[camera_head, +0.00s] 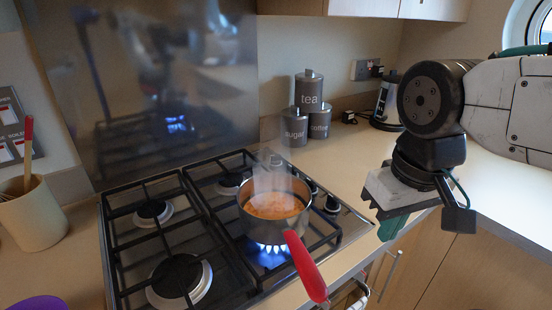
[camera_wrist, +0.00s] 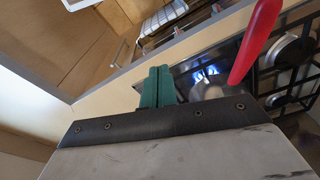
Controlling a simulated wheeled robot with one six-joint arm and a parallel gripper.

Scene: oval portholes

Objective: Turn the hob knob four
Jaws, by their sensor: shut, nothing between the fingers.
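A black gas hob (camera_head: 190,185) is set in the worktop. Dark knobs line its right side; one knob (camera_head: 333,203) shows right of the pan and another (camera_head: 313,187) just behind it. No numbers can be read, so I cannot tell which is knob four. A pan (camera_head: 243,212) with a red handle (camera_head: 306,267) holds orange food on the front right burner, over a blue flame (camera_head: 271,252). My gripper (camera_head: 392,226) is above the worktop's front edge, right of the hob and apart from the knobs. Its green fingers (camera_wrist: 158,87) are shut and empty.
Canisters (camera_head: 309,112) stand behind the hob, and a kettle-like appliance (camera_head: 386,102) stands further right. A utensil pot (camera_head: 33,215) is at the left. The red handle sticks out over the hob's front. The worktop between canisters and gripper is clear.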

